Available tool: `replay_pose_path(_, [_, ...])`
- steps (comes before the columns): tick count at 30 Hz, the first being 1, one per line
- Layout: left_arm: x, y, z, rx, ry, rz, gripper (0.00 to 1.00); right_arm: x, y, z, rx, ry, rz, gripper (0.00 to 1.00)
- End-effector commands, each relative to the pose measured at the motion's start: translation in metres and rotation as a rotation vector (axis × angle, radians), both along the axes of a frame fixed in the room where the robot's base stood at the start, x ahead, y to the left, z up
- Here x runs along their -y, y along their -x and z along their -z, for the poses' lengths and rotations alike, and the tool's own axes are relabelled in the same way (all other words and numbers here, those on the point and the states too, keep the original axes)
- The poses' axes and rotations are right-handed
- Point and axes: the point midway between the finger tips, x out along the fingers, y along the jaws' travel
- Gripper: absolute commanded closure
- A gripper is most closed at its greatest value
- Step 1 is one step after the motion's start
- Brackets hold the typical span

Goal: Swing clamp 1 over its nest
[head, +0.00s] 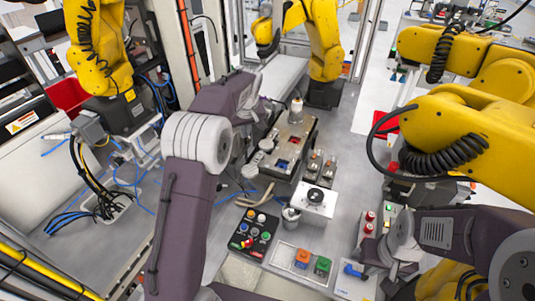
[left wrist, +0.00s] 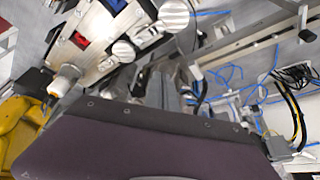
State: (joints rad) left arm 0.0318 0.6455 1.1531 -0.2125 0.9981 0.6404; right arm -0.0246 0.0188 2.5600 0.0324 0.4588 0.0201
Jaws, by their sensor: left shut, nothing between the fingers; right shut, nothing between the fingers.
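The metal fixture (head: 283,172) stands mid-bench in the head view, with a blue and a red nest block. In the left wrist view the red nest block (left wrist: 78,40) and blue nest block (left wrist: 115,4) lie on its plate. Round silver clamp discs (left wrist: 123,50) and (left wrist: 173,12) sit along the plate's edge, beside the blocks. I cannot tell which is clamp 1. My left gripper (head: 266,108) is shut and empty near the fixture's far left side, partly hidden by its wrist. My right gripper (head: 370,264) is shut and empty at the lower right, away from the fixture.
Yellow robot arms (head: 450,130) crowd the right. Cables lie at left.

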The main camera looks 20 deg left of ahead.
Motion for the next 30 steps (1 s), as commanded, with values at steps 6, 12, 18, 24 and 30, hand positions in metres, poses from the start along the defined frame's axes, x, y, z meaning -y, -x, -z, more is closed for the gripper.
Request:
replay_pose_path(6, [-0.008, -0.003, 0.032, -0.061, 0.002, -0.013, 1.00, 0.000, 0.000, -0.009, 0.000, 0.000, 0.000, 1.00])
replay_pose_path(12, [-0.008, -0.003, 0.031, -0.060, 0.002, -0.013, 1.00, 0.000, 0.000, -0.008, 0.000, 0.000, 0.000, 1.00])
replay_pose_path(18, [-0.010, -0.005, 0.039, -0.062, 0.002, -0.012, 1.00, 0.000, 0.000, -0.011, 0.000, 0.000, 0.000, 1.00])
replay_pose_path(24, [-0.017, -0.015, 0.075, -0.065, 0.003, -0.012, 1.00, 0.000, 0.000, -0.021, 0.000, 0.000, 0.000, 1.00])
replay_pose_path(30, [-0.026, -0.028, 0.116, -0.063, 0.003, -0.012, 1.00, 0.000, 0.000, -0.033, 0.000, 0.000, 0.000, 1.00])
